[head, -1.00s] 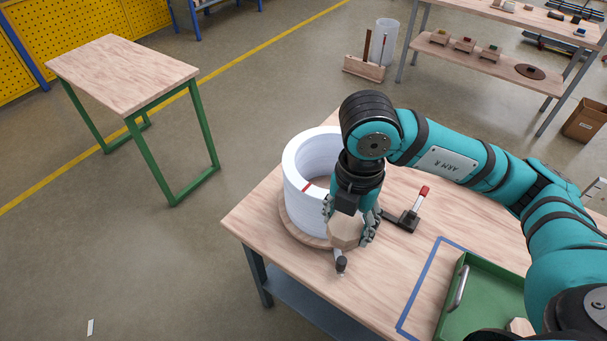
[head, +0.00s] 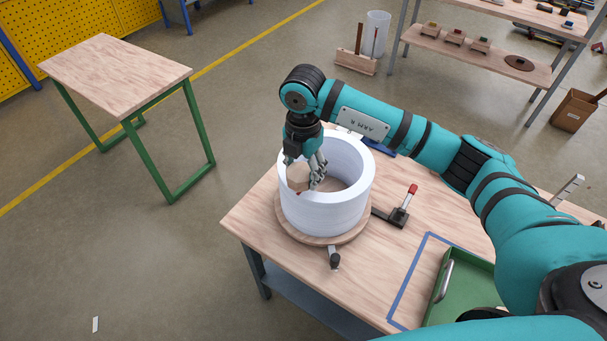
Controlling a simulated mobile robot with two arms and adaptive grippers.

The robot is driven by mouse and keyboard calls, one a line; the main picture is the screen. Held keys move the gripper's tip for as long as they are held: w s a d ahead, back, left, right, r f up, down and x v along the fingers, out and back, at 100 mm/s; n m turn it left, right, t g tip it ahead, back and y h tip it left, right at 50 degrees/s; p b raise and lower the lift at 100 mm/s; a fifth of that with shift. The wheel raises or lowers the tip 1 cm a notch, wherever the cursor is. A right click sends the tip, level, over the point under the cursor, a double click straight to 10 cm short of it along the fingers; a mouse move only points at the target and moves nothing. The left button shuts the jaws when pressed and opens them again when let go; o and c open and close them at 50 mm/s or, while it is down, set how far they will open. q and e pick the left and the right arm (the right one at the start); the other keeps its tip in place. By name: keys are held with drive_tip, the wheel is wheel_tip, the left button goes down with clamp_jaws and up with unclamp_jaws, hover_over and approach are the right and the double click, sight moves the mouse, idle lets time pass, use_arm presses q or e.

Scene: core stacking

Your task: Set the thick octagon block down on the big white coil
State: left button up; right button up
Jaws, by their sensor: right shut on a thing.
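The big white coil (head: 325,212) is a thick, hollow white ring on a round wooden base (head: 290,228) on the workbench. My right gripper (head: 306,180) points down at the coil's left rim. It is shut on the thick octagon block (head: 296,178), a tan wooden piece partly hidden by the fingers. The block is at the left part of the coil's rim; whether it touches the rim or hovers just above it I cannot tell. My left gripper is not in view.
A black clamp with a red tip (head: 402,208) stands right of the coil, and a dark knob (head: 335,260) is in front. A green tray (head: 460,287) lies inside a blue outline (head: 408,277). The bench (head: 375,265) is bare between them.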

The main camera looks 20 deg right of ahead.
sight(304, 179)
wheel_tip(304, 179, down, 3)
drive_tip(key=shift+p, duration=0.75)
drive_tip(key=shift+f, duration=0.15)
drive_tip(key=shift+f, duration=0.1)
drive_tip(key=o, duration=1.2)
drive_tip(key=shift+c, duration=0.2)
